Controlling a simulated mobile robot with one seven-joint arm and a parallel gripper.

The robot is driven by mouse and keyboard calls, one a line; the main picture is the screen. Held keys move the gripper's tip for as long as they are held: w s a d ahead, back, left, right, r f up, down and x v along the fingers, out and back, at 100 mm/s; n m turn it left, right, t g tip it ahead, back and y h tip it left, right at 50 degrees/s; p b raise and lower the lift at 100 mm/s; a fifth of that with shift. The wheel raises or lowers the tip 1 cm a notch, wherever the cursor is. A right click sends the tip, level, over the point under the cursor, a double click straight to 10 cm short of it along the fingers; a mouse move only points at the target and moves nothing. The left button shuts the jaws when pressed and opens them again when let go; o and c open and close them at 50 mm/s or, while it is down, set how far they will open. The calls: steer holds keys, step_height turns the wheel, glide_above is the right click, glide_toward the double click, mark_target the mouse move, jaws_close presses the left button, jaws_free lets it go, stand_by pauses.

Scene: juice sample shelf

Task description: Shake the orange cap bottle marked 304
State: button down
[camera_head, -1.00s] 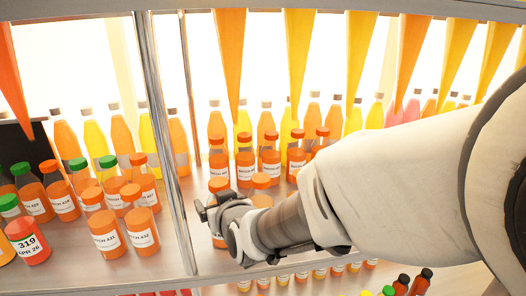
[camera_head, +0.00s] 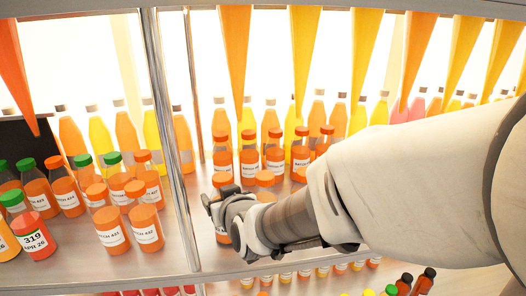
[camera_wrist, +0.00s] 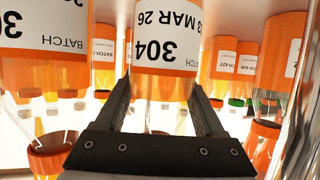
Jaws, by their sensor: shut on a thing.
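The orange cap bottle marked 304 (camera_wrist: 165,45) stands between my fingers in the wrist view, which shows it upside down. Its white label reads 304 and MAR 26. My gripper (camera_wrist: 161,92) is shut on it, one finger on each side. In the head view my gripper (camera_head: 212,207) is at the shelf's front, just right of the metal post. The bottle's orange cap (camera_head: 222,179) shows above the gripper, and most of its body is hidden. I cannot tell whether its base touches the shelf.
Another orange-capped bottle (camera_head: 265,180) stands close on the right, with a row of orange-capped bottles (camera_head: 250,162) behind. The metal post (camera_head: 176,160) is close on the left. Beyond it stand batch bottles (camera_head: 147,228) and a bottle marked 319 (camera_head: 35,238). Cone-shaped bags hang above.

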step_height(320, 180, up, 12)
steer(key=p, duration=0.4)
steer(key=shift+r, duration=0.15)
steer(key=shift+r+p, duration=0.65)
steer(key=shift+p, duration=0.15)
